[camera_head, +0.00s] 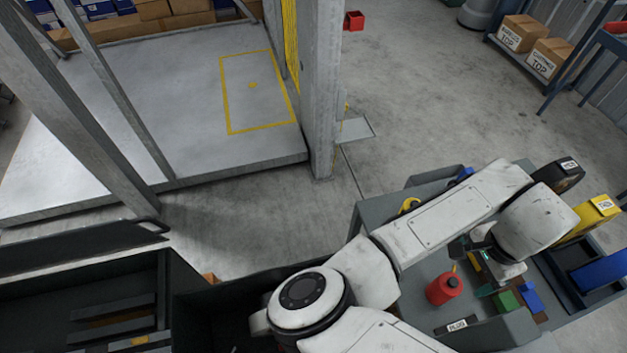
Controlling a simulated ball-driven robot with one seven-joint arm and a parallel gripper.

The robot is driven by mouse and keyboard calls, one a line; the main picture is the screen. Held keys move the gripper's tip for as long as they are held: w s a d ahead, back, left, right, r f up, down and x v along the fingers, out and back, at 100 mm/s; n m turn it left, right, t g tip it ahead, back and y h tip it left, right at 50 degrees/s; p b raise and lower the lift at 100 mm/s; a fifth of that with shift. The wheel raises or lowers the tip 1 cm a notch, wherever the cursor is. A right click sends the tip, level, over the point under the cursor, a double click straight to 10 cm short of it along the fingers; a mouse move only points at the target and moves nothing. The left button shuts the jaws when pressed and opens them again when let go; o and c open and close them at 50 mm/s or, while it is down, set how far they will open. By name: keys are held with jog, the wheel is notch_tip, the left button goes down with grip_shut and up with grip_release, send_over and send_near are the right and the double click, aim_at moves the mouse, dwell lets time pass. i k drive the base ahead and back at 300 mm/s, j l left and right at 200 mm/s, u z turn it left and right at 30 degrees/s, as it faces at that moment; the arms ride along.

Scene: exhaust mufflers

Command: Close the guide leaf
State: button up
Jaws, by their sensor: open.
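I cannot tell for sure which part is the guide leaf. A flat grey plate (356,131) juts out to the right from the foot of a tall grey post (326,90), low over the floor. My gripper (482,270) is at the lower right, under the end of my white arm, over a grey workbench. It is far from the post and the plate. It is partly hidden by my wrist, and its jaws are apart with nothing clearly held between them.
The bench (412,290) carries a red canister (444,289), a green block (506,301) and a blue block (531,296). A yellow rectangle marks the raised grey platform (180,95). Dark bins (215,315) stand at lower left.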

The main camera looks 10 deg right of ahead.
aim_at(60, 248)
jog(key=i+j+u, duration=0.1)
jog(key=j+u, duration=0.15)
jog(key=j, duration=0.15)
jog(key=i+j+u, duration=0.25)
jog(key=j, duration=0.15)
jog(key=i+j+u, duration=0.1)
jog(key=j+u, duration=0.15)
jog(key=j, duration=0.15)
